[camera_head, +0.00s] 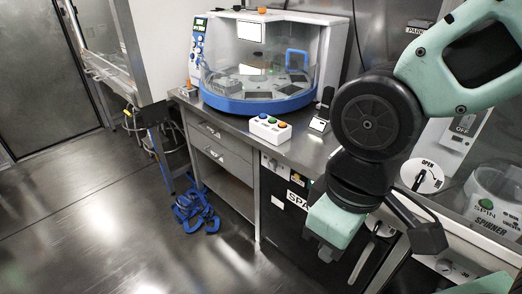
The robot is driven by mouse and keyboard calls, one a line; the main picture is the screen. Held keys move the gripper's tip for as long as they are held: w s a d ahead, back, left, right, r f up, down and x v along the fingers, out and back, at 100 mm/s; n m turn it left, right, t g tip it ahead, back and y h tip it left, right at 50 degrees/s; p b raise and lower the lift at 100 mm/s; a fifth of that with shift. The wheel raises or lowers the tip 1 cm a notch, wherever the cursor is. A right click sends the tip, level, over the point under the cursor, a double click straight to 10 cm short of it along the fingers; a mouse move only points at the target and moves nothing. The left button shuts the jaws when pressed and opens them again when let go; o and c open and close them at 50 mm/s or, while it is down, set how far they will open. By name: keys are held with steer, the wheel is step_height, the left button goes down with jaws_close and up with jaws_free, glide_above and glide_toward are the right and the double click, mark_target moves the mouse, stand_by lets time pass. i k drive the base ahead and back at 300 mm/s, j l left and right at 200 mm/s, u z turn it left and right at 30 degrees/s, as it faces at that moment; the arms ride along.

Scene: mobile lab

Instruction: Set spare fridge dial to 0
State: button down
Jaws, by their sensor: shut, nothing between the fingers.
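The spare fridge (283,222) is the dark-fronted unit under the counter, with a partly covered label reading "SPA" (297,202). A light strip with small dark marks (273,166) runs along its top. The dial seems to be there, but it is too small to read its setting. My gripper (325,252) points down in front of the fridge, right of the label, and covers part of the front. It is shut and empty. I cannot tell whether it touches the fridge.
A blue-based machine with a clear cover (262,90) and a white button box (270,128) stand on the counter. At right are a round "OPEN" dial (428,178) and a spinner (492,200). Blue items (194,210) lie on the floor; the floor at left is clear.

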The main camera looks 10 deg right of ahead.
mark_target(272, 165)
steer(key=i+u, duration=0.15)
steer(key=u, duration=0.2)
steer(key=i+u, duration=0.15)
steer(key=u, duration=0.2)
steer(key=i+u, duration=0.1)
steer(key=u, duration=0.25)
